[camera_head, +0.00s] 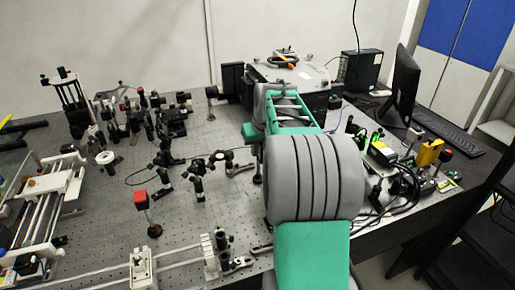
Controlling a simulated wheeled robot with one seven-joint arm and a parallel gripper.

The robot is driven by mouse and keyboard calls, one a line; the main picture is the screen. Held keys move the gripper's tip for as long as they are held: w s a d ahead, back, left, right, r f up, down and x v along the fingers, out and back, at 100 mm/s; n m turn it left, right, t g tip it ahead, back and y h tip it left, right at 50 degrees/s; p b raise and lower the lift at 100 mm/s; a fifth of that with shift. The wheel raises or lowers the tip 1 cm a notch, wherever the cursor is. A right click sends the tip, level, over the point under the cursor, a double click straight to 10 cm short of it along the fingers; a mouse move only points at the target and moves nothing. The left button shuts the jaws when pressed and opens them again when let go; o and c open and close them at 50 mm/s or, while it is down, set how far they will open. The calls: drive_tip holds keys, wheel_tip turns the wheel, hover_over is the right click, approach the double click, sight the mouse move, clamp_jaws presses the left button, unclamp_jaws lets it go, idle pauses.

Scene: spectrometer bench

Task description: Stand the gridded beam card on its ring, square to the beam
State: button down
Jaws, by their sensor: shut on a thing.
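My arm, grey and green, reaches from the bottom of the head view to the middle of the bench. It blocks the view of what lies behind it. A narrow dark part shows below my wrist at the arm's left side. I cannot make out any fingertips or what is between them. I cannot make out the gridded beam card or its ring; they may be hidden behind my arm.
The perforated bench (110,215) carries a red-topped post (146,208), clustered optic mounts (135,115) and a rail frame (45,200) at left. Right of my arm lie cables and a yellow device (430,152). A monitor (402,87) stands behind. Some bare bench shows at front left.

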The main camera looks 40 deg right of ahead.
drive_tip(key=shift+f, duration=0.1)
drive_tip(key=c, duration=2)
unclamp_jaws()
drive_tip(key=shift+f, duration=0.1)
drive_tip(key=o, duration=0.5)
drive_tip(key=shift+c, duration=0.2)
drive_tip(key=shift+s+r, duration=0.1)
drive_tip(key=shift+r, duration=0.35)
drive_tip(key=v, duration=1.1)
drive_tip(key=shift+r+b, duration=0.25)
drive_tip(key=shift+b, duration=0.05)
drive_tip(key=shift+s, duration=0.15)
